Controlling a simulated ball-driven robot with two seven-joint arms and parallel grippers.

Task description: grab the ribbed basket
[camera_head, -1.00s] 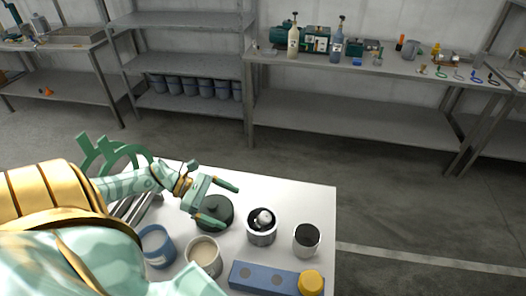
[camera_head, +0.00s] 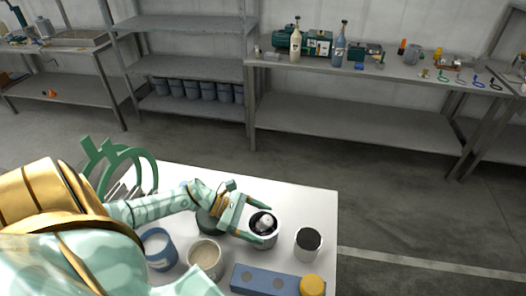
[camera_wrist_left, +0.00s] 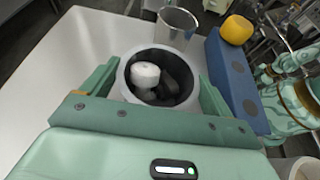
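No thing in view is plainly ribbed, so I cannot tell for sure which one is the ribbed basket. A round pale container (camera_wrist_left: 137,105) with a dark inside holds a white knob-like piece (camera_wrist_left: 145,74) and dark parts. The container also shows in the head view (camera_head: 262,235), on the white table. My left gripper (camera_head: 270,227) is open, with one finger on each side of this container. The fingers also show in the wrist view (camera_wrist_left: 160,75); whether they touch its wall I cannot tell. My right gripper is not in view.
A cup with a dark top (camera_head: 308,241) stands to the right. A blue block (camera_head: 255,279) with a yellow cap (camera_head: 312,286) lies at the front. A green rack (camera_head: 143,160) is at the left.

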